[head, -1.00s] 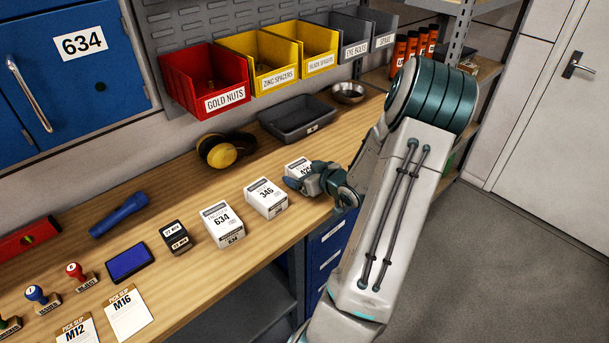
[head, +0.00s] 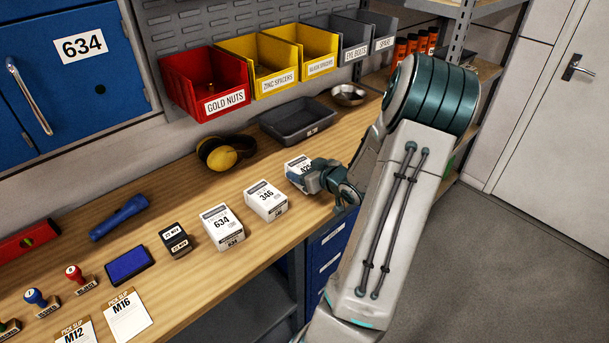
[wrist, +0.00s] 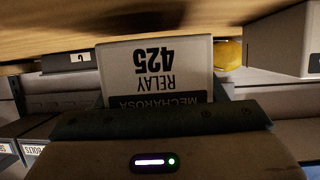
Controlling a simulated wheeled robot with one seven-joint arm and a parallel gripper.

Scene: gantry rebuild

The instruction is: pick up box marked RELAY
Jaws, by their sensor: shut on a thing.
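The box marked RELAY 425 (wrist: 155,65) is white with a dark band. It shows upside down in the wrist view, between my fingers. My gripper (wrist: 155,112) is shut on it. In the head view the same box (head: 297,165) is at the right end of a row of white boxes, partly hidden by my gripper (head: 312,180). I cannot tell from these views whether its base is clear of the bench.
White boxes marked 346 (head: 266,200) and 634 (head: 222,227) stand to its left on the wooden bench (head: 180,205). Behind are a dark tray (head: 297,121), a metal bowl (head: 348,95) and ear defenders (head: 222,153). Labelled bins hang above.

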